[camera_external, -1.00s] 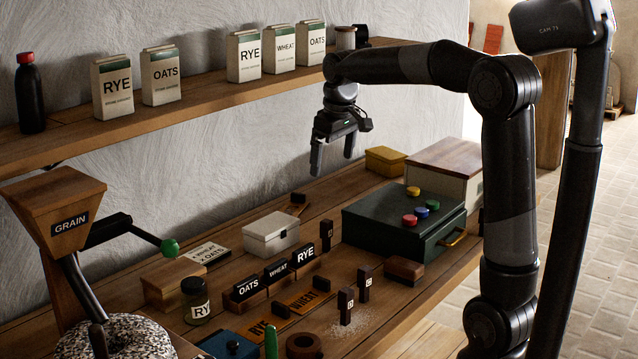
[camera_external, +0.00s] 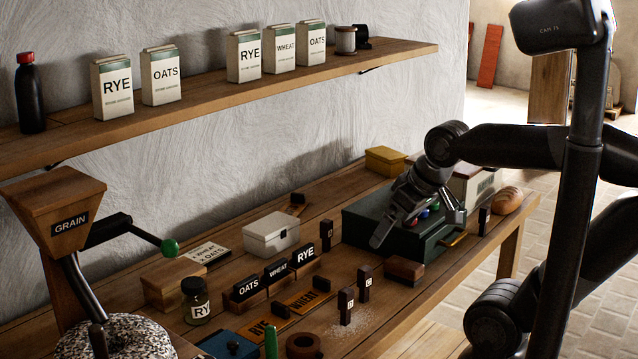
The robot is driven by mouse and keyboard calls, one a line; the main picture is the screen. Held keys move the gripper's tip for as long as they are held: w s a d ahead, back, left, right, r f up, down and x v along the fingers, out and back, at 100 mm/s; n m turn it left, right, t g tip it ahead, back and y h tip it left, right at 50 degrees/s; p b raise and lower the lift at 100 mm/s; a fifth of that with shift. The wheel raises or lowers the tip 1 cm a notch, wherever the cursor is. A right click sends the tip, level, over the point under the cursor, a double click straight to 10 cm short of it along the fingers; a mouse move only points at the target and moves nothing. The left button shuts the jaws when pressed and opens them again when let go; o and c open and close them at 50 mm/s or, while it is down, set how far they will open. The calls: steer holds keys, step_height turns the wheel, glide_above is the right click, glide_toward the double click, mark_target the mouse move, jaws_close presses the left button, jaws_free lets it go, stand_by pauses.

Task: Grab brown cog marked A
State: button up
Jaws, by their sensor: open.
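Several dark brown wooden pegs, which look like cogs, stand on the bench. Two stand near the front edge with small pale marks, the nearer cog (camera_external: 346,306) and the one behind it (camera_external: 364,284). Another cog (camera_external: 326,235) stands beside the white box, and one cog (camera_external: 484,219) stands at the right by the bread. The marks are too small to read surely, so I cannot tell which is A. My gripper (camera_external: 418,230) is open and empty, tilted over the green case's front right, its fingers spread apart.
The green case (camera_external: 370,222) with coloured knobs and a brass handle lies under my gripper. A brown block (camera_external: 404,270) sits before it. Bread (camera_external: 508,200) lies at the bench's right end. Label blocks (camera_external: 277,270) and a jar (camera_external: 196,302) stand left.

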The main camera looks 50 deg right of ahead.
steer(key=shift+s+f, duration=0.1)
steer(key=c, duration=1)
steer(key=shift+c, duration=0.2)
